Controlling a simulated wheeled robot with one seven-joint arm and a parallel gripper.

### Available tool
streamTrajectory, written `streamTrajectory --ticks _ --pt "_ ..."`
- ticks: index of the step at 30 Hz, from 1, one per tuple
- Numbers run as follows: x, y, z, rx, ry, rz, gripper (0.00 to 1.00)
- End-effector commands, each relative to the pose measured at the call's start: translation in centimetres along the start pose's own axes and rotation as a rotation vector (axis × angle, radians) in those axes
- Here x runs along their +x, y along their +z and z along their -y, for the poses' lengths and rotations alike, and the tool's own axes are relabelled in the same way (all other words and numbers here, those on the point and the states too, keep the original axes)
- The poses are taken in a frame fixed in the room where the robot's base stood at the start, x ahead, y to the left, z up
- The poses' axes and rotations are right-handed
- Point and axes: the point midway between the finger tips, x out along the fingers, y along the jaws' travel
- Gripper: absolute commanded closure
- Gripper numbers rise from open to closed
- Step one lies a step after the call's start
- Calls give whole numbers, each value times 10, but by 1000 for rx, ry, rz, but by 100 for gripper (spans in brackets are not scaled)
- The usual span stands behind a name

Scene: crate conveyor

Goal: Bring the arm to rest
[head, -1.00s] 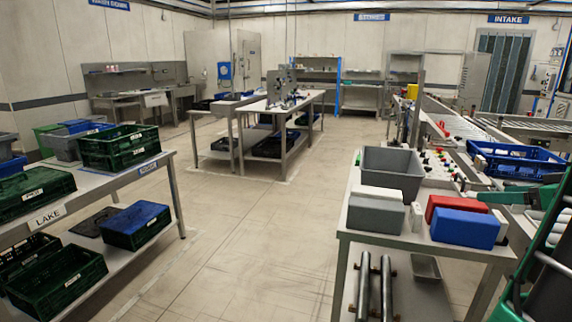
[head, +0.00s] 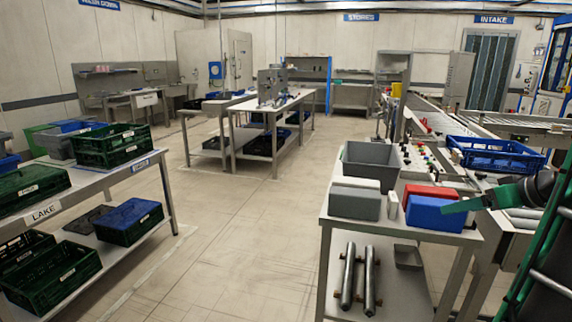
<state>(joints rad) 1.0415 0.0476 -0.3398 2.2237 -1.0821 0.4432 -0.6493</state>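My gripper (head: 452,208) is at the right of the head view, a green tapered end on a dark wrist. It points left, in front of the right end of the near steel table (head: 395,226). I see it from the side, so the gap between its fingers does not show. Nothing can be made out in it. The blue block (head: 433,214) on the table lies just left of its tip; whether they touch is unclear.
A grey bin (head: 371,178), a grey block (head: 355,203) and a red block (head: 430,192) share the near table. A blue crate (head: 497,162) sits on the conveyor behind. A rack of green crates (head: 110,150) stands left. The middle floor is clear.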

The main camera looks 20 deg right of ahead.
Motion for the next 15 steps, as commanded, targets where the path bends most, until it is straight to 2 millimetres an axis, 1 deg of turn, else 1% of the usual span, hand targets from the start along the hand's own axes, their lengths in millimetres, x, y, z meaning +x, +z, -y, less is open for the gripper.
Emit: streamTrajectory --ticks 1,5,8,9,11,15 --pt "4 3 10 9 -6 32 24" --pt "14 19 38 57 -10 139 24" --pt "20 38 67 108 -5 250 24" --pt "20 47 79 131 2 298 24" --pt "19 61 96 167 17 366 24" --pt "7 96 132 250 71 519 24"
